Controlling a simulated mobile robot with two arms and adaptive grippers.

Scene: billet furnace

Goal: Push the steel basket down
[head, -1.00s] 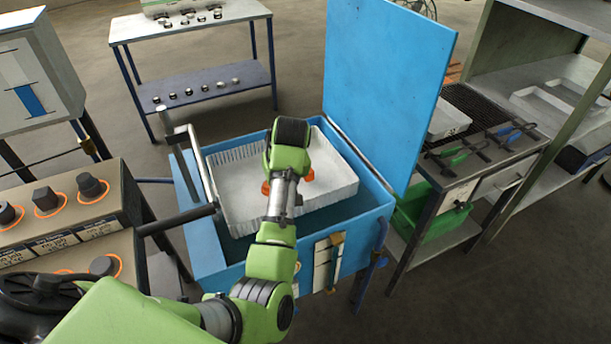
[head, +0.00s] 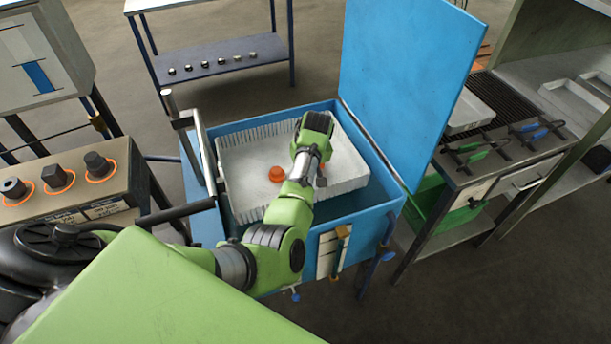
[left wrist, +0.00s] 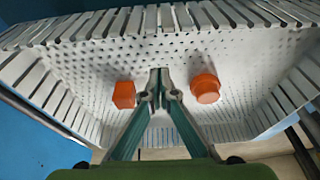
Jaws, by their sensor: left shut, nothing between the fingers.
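The steel basket (head: 345,182) is a pale, slotted, perforated tray inside the blue tank (head: 357,215), its rim near the tank's top edge; how deep it sits is hard to tell. It fills most of the left wrist view (left wrist: 85,75). Two orange pieces lie in it, a blocky one (left wrist: 123,94) and a round one (left wrist: 205,88); one orange piece (head: 276,174) shows in the head view. My left gripper (left wrist: 160,78) is shut and empty, over the basket between the orange pieces. Whether its tips touch the basket floor is unclear. My right gripper is not in view.
The tank's blue lid (head: 400,80) stands open at the right. A metal bracket (head: 181,121) rises at the tank's left. A control box with knobs (head: 75,180) stands left, a bench with tongs (head: 500,150) right, a shelf table (head: 215,62) behind.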

